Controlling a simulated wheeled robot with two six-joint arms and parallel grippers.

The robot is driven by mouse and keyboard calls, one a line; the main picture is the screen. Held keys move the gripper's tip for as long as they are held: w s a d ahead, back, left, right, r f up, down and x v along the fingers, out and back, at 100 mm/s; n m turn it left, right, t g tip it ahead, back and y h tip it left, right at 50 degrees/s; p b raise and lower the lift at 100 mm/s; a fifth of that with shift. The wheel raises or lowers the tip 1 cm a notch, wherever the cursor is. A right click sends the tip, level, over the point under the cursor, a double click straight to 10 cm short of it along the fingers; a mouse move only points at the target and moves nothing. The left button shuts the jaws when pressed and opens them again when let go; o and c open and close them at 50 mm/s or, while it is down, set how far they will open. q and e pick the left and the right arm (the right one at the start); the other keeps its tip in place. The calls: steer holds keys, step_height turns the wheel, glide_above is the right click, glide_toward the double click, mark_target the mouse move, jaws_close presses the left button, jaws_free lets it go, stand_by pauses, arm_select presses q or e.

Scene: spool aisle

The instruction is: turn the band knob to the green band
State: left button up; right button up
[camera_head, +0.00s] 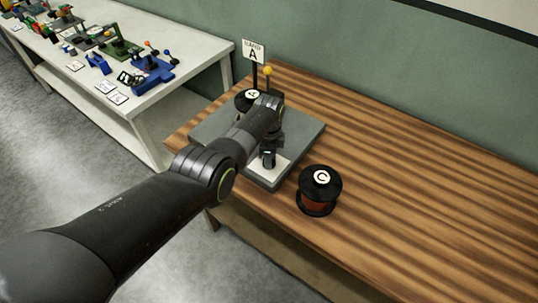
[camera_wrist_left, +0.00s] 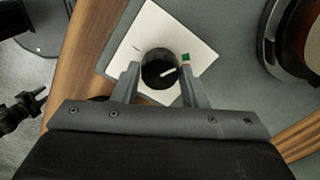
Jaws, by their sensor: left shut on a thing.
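The band knob (camera_wrist_left: 158,64) is a dark round knob on a white plate (camera_wrist_left: 150,32) in the left wrist view. My left gripper (camera_wrist_left: 160,74) is shut on the knob, one finger on each side. In the head view my left gripper (camera_head: 268,157) is over the white plate (camera_head: 262,173), and my arm hides part of the fixture. My right gripper is not in view.
The plate is on a grey base (camera_head: 308,135) on a wooden bench (camera_head: 420,190). A spool marked C (camera_head: 320,190) stands close at the right, a spool marked A (camera_head: 246,98) behind, by a sign marked A (camera_head: 253,52). A white table (camera_head: 185,90) holds several devices.

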arm_select(q)
steer(key=shift+w+r+m, duration=0.1)
steer(key=shift+m, duration=1)
steer(key=o, duration=1)
step_height(320, 180, up, 6)
steer(key=p, duration=0.3)
steer(key=shift+r, duration=0.1)
step_height(320, 180, up, 11)
steer(key=shift+r+b, duration=0.1)
steer(key=shift+b, duration=0.6)
